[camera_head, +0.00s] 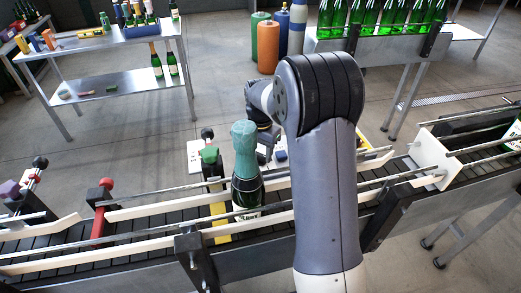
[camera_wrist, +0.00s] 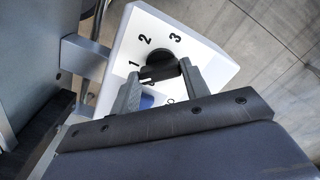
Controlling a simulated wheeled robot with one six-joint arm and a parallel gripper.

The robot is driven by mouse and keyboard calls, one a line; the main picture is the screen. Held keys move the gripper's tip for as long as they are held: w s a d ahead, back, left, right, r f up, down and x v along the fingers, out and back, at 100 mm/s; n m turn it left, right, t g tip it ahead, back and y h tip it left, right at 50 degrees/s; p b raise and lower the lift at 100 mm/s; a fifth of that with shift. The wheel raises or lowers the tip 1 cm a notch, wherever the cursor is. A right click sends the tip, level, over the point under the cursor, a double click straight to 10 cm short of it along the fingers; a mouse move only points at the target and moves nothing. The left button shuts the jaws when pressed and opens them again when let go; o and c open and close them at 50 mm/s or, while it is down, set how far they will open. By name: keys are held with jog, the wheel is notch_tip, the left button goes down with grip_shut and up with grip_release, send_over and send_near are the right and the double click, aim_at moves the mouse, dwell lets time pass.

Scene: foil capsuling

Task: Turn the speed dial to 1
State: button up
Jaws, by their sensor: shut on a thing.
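The speed dial (camera_wrist: 160,66) is a round black knob on a white panel (camera_wrist: 187,28) printed with 1, 2, 3 and, partly covered, what looks like 0. My gripper (camera_wrist: 162,75) is shut on the dial, one grey finger on each side of it. A pale mark shows on the dial's lower left side, near the 1; its exact pointing is hard to tell between the fingers. A blue patch (camera_wrist: 147,101) shows on the panel between the fingers. In the head view my arm hides most of the panel and the dial.
A conveyor with rails (camera_head: 130,229) crosses the front, carrying a green-foiled bottle (camera_head: 245,170). A red-knobbed post (camera_head: 103,205) stands left of it. Open floor lies between.

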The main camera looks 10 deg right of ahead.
aim_at(260, 154)
jog(key=shift+m, duration=1.4)
jog(key=o, duration=1)
notch_tip(260, 154, up, 11)
jog(key=shift+f, duration=0.1)
notch_tip(260, 154, down, 11)
jog(key=shift+f, duration=0.1)
jog(key=shift+r+n, duration=0.2)
jog(key=shift+n, duration=0.6)
